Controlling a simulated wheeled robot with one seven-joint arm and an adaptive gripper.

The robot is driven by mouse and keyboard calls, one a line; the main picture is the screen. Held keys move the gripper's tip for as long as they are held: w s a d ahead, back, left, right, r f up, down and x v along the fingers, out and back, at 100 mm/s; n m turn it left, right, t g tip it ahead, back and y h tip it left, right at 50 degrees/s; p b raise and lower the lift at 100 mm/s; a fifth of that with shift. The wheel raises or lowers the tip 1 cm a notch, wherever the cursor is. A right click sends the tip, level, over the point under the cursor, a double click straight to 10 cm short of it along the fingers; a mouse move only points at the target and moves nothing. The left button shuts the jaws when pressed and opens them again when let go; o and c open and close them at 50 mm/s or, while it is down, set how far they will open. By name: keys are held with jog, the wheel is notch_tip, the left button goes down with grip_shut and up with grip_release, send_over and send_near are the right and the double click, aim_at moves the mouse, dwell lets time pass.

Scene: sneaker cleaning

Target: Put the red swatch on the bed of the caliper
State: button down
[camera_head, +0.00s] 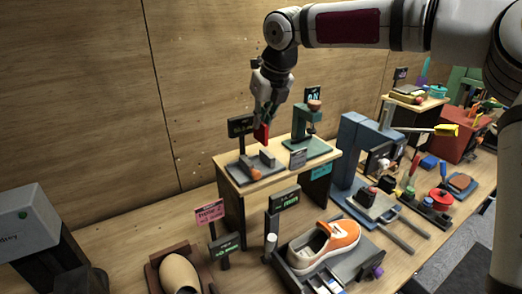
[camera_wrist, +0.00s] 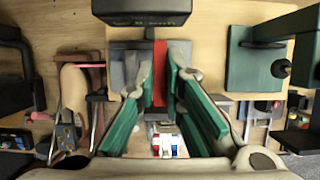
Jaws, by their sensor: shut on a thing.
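The red swatch (camera_head: 261,132) is a thin red piece between the fingertips of my gripper (camera_head: 264,117), which is shut on it. In the wrist view the swatch (camera_wrist: 160,75) stands edge-on between the fingertips (camera_wrist: 160,92). What looks like the caliper (camera_head: 240,171) is a flat grey base with upright grey blocks, on the left of the small raised table. My gripper holds the swatch above this base, apart from it in the head view. In the wrist view the grey base (camera_wrist: 122,68) lies below, partly hidden by my fingers.
A dark sign (camera_head: 240,126) stands behind the grey base. A green stand (camera_head: 303,130) is to its right on the raised table (camera_head: 320,162). A small orange-brown lump (camera_head: 255,174) sits on the base's front.

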aim_at(262, 143)
jog(key=shift+f+p, duration=0.8)
jog(key=shift+f, duration=2.95)
jog(key=c, duration=1.7)
grip_release()
jog(key=shift+f, duration=0.1)
